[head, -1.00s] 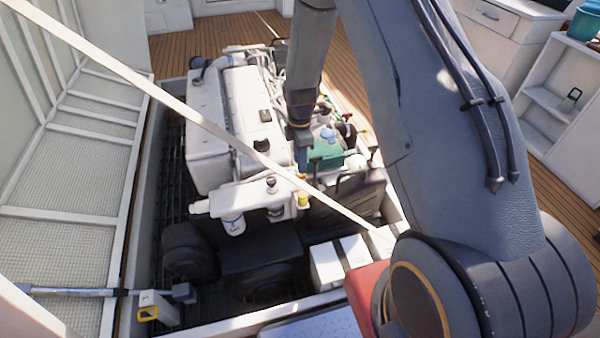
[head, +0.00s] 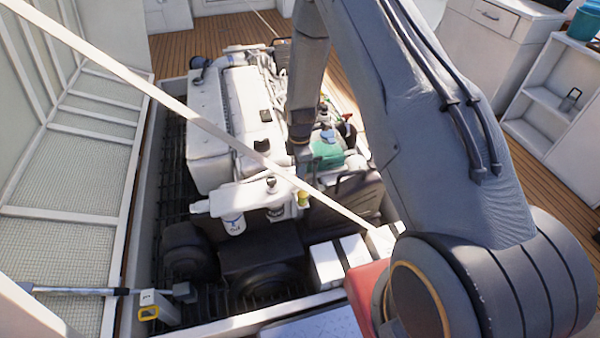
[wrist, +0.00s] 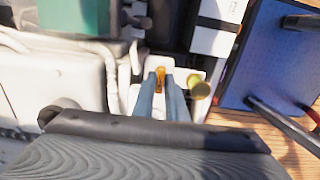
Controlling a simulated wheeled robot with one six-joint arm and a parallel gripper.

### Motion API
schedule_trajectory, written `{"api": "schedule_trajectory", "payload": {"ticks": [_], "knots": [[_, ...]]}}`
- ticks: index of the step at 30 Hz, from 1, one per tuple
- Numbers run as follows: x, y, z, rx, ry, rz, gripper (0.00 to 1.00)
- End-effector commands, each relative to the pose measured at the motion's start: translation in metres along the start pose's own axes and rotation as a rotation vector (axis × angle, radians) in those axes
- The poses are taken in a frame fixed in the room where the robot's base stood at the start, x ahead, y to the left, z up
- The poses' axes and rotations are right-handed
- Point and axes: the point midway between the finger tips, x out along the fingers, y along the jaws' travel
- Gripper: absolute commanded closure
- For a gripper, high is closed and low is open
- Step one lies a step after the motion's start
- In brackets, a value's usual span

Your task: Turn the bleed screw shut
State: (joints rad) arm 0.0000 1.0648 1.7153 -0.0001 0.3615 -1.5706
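The bleed screw, a small orange-brass piece (wrist: 160,74), sits on a white block (wrist: 158,66) in the wrist view. My gripper (wrist: 160,80) has its two blue-grey fingers on either side of the screw. The fingers are apart, with the screw between their tips; a narrow gap seems to show, but I cannot tell whether either finger touches it. In the head view my forearm reaches down over the engine (head: 208,140), and the fingers and screw cannot be made out there.
A yellow-green knob (wrist: 200,88) stands close to the right finger. A blue panel (wrist: 262,70) with dark handles lies further right. In the head view a white filter (head: 233,224) hangs at the engine's front, and a white strut crosses in front of the hatch.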

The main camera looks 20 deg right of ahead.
Motion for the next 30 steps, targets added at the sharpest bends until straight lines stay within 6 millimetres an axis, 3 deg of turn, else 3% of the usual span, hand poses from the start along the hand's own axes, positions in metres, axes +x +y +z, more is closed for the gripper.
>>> {"api": "schedule_trajectory", "payload": {"ticks": [14,30], "knots": [[-0.0002,0.0002,0.0,0.093,0.0,0.0,1.0],[-0.0006,0.0008,0.0,0.565,0.0,0.001,1.0]]}}
